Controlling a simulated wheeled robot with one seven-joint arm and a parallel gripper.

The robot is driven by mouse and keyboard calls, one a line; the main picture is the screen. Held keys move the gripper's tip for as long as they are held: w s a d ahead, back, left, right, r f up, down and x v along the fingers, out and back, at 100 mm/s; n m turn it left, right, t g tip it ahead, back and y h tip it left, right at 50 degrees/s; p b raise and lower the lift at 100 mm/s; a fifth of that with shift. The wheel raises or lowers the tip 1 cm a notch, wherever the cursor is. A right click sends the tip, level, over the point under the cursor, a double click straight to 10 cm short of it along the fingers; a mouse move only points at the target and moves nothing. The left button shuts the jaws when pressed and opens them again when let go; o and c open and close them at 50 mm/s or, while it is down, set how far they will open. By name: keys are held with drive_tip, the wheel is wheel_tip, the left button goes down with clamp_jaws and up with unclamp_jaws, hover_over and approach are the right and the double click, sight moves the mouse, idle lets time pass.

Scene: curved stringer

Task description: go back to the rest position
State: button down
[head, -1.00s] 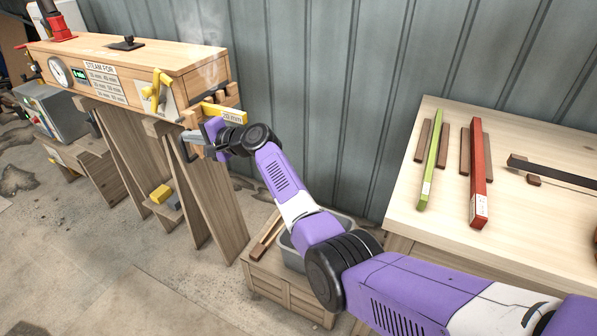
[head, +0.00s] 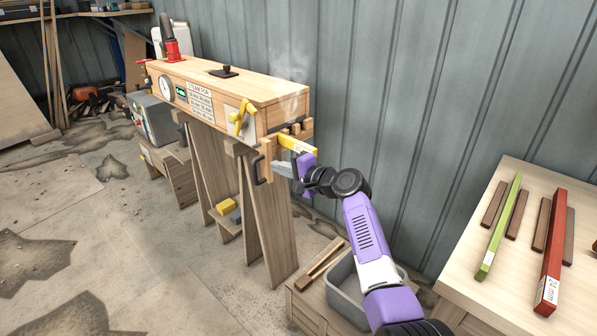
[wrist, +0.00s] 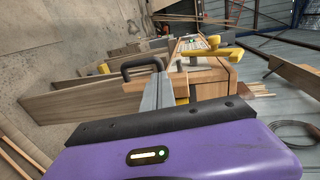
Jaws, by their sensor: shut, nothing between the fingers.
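My gripper (head: 282,170) is at the near right end of the wooden steam box (head: 240,85), in front of its end door. Its fingers are shut with nothing visible between them. In the wrist view the closed fingers (wrist: 158,92) point toward the box end, beside a dark door handle (wrist: 143,65). The handle also shows in the head view (head: 258,170), just left of the fingers. I cannot tell whether the fingers touch the door. A yellow strip with writing (head: 297,145) is at the box end, just above my gripper.
A workbench (head: 458,285) at right holds a green bar (head: 498,228) and a red bar (head: 552,250) on dark blocks. A grey tub (head: 345,300) sits on a wooden crate below my arm. Wooden trestle legs (head: 262,220) support the box. The floor at left is open.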

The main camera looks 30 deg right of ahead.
drive_tip(key=s+d+r+n+t+h, duration=0.1)
drive_tip(key=s+d+r+t+h, duration=0.1)
drive_tip(key=s+d+r+h, duration=0.45)
drive_tip(key=s+f+n+t+h+p, duration=0.15)
drive_tip(key=s+f, duration=0.25)
drive_tip(key=s, duration=0.5)
drive_tip(key=s+f+n+p, duration=0.1)
drive_tip(key=s+f+n, duration=0.25)
drive_tip(key=s, duration=0.45)
drive_tip(key=s+a+n+g+y+p, duration=0.1)
drive_tip(key=s+a, duration=0.3)
drive_tip(key=s, duration=0.9)
drive_tip(key=s+a+n+g+p, duration=0.1)
drive_tip(key=s+a+n, duration=0.3)
drive_tip(key=s, duration=1)
drive_tip(key=s+a+r+n+g+y+p, duration=0.1)
drive_tip(key=s+a+n, duration=0.2)
drive_tip(key=s, duration=1)
drive_tip(key=a, duration=0.3)
drive_tip(key=shift+s+a+y, duration=0.25)
drive_tip(key=shift+s+y, duration=0.05)
drive_tip(key=shift+s, duration=0.05)
drive_tip(key=shift+r+g, duration=0.1)
drive_tip(key=shift+g, duration=0.15)
